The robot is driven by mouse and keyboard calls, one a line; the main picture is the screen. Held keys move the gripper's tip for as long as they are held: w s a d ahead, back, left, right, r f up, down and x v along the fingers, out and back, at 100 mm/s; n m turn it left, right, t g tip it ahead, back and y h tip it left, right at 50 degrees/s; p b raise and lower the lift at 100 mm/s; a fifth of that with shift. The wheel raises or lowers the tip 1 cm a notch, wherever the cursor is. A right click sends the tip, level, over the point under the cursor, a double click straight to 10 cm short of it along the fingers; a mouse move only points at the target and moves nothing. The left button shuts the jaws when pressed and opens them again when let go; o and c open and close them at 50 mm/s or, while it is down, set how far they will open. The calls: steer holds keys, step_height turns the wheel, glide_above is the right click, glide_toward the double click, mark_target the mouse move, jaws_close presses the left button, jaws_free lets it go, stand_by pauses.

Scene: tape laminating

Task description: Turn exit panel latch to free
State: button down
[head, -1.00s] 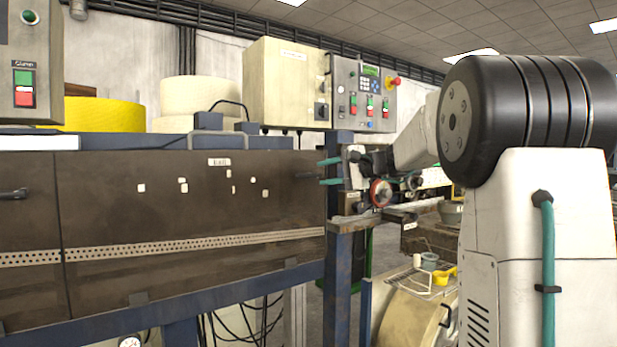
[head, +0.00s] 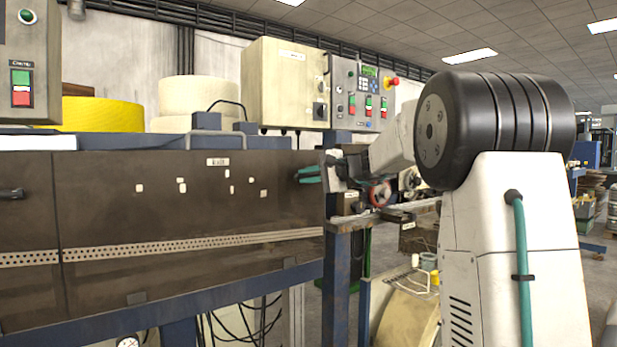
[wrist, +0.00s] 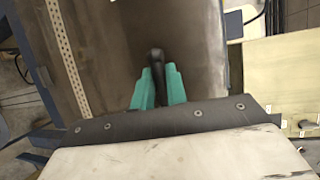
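The exit panel (head: 110,215) is a wide, dark brown cover on the machine's front, with a perforated strip low across it. Its latch is a small dark handle at the panel's right end, mostly hidden by my fingers in the head view. In the wrist view the latch (wrist: 157,57) shows as a dark knob rising between the fingertips. My gripper (head: 308,174) has teal fingers drawn close together at the panel's right edge. It appears shut on the latch, with one finger on each side, as the wrist view also shows (wrist: 158,88).
Another dark handle (head: 11,193) is on the neighbouring panel at far left. A blue frame post (head: 337,270) stands just right of the panel. Control boxes (head: 362,95) and tape rolls (head: 190,95) are above and behind. A red-rimmed wheel (head: 379,193) is near my wrist.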

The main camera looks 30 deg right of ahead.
mark_target(308, 159)
steer(key=m+t, duration=0.1)
steer(key=m, duration=0.1)
steer(key=r+m+t+y, duration=0.1)
steer(key=m, duration=0.2)
steer(key=d+r+m+t, duration=0.1)
steer(key=m, duration=0.2)
steer(key=shift+d+y, duration=0.1)
steer(key=shift+y, duration=0.3)
steer(key=m, duration=0.1)
steer(key=m+t, duration=0.1)
steer(key=m, duration=0.1)
steer(key=m+t, duration=0.1)
steer(key=shift+d+r+m+h, duration=0.3)
steer(key=shift+d, duration=0.1)
steer(key=shift+d+m+t+h, duration=0.3)
steer(key=shift+m+h, duration=0.2)
steer(key=shift+m, duration=0.65)
steer(key=shift+d+m+t+h, duration=0.15)
steer(key=shift+m+t+h, duration=0.35)
steer(key=shift+m, duration=0.6)
steer(key=shift+d+m+t+h, duration=0.3)
steer(key=shift+m+h, duration=0.2)
steer(key=shift+m, duration=0.65)
steer(key=shift+r, duration=0.1)
steer(key=c, duration=1.4)
jaws_free()
